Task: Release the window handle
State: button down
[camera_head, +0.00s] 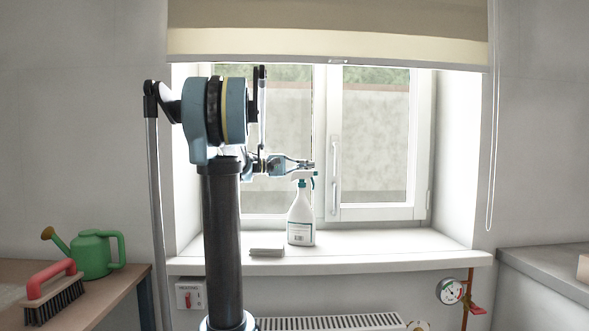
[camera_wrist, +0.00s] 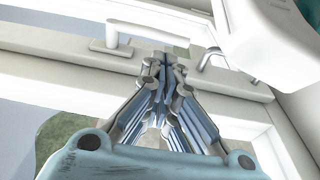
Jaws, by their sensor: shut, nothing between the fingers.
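The window handle (camera_head: 336,164) is a white vertical bar on the middle frame of the closed-looking window. In the wrist view the white handle (camera_wrist: 150,30) runs across the top, just beyond my fingertips. My gripper (camera_head: 312,164) is shut and empty, a little left of the handle in the head view. In the wrist view the fingertips of my gripper (camera_wrist: 165,58) are together at the frame by the handle. I cannot tell whether they touch it.
A white spray bottle (camera_head: 301,218) stands on the sill (camera_head: 370,246) just below my gripper. A small grey block (camera_head: 266,250) lies beside it. A green watering can (camera_head: 92,254) and red brush (camera_head: 52,288) are on the left bench. The sill's right side is clear.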

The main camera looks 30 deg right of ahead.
jog(key=x, duration=0.7)
jog(key=shift+d, duration=0.2)
jog(key=shift+s, duration=0.1)
jog(key=shift+d+f, duration=0.15)
jog(key=shift+s+d+f, duration=0.15)
jog(key=shift+s+d, duration=0.05)
jog(key=shift+d, duration=0.1)
dwell(0.3)
jog(key=shift+s+f+x, duration=0.1)
jog(key=shift+s+x, duration=0.1)
jog(key=shift+x, duration=0.95)
jog(key=shift+s+f+x, duration=0.15)
jog(key=shift+s+x, duration=0.05)
jog(key=shift+x, duration=0.95)
jog(key=shift+a, duration=0.1)
